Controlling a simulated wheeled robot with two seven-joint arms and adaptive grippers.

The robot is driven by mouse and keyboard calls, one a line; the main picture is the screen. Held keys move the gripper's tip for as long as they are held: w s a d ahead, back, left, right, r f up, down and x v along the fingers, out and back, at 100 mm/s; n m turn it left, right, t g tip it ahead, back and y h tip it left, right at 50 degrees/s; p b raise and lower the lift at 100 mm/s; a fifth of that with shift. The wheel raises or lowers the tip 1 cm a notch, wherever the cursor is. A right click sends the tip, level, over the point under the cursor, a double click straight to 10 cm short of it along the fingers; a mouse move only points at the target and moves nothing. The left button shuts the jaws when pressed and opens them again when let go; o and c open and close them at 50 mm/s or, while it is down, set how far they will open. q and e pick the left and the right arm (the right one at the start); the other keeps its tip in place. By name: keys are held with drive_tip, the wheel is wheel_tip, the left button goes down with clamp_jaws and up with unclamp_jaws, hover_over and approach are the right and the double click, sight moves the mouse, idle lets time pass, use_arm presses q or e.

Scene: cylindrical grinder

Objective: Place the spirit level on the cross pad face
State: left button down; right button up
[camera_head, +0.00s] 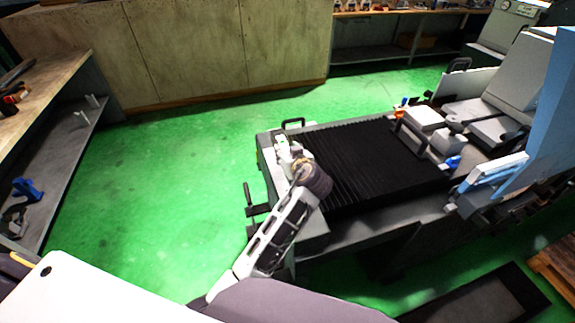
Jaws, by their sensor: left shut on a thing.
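My left gripper (296,157) is over the near left end of the grinder's table, beside the black ribbed cover (365,165). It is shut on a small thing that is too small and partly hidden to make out. A pale shape shows at the fingers. I cannot pick out the spirit level or the cross pad face for certain. I cannot tell whether the held thing touches the machine below it. My right gripper is not in view.
The grinder (440,205) fills the middle right, with handles and a pale blue panel (495,175) on it. A workbench (45,90) with a lower shelf stands at the left. A wooden cabinet (200,50) is behind. The green floor (160,180) between is clear.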

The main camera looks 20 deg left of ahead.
use_arm(q)
drive_tip(key=shift+w+f, duration=0.1)
drive_tip(key=shift+f, duration=0.9)
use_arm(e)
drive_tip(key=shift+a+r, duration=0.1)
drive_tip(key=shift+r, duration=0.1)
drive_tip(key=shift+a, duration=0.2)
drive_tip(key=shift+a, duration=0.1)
use_arm(q)
drive_tip(key=shift+f, duration=0.3)
drive_tip(key=shift+f+p, duration=0.35)
drive_tip(key=shift+f, duration=1.2)
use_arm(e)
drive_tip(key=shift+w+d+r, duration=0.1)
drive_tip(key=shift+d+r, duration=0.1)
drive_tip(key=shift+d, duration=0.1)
use_arm(q)
drive_tip(key=shift+f, duration=0.1)
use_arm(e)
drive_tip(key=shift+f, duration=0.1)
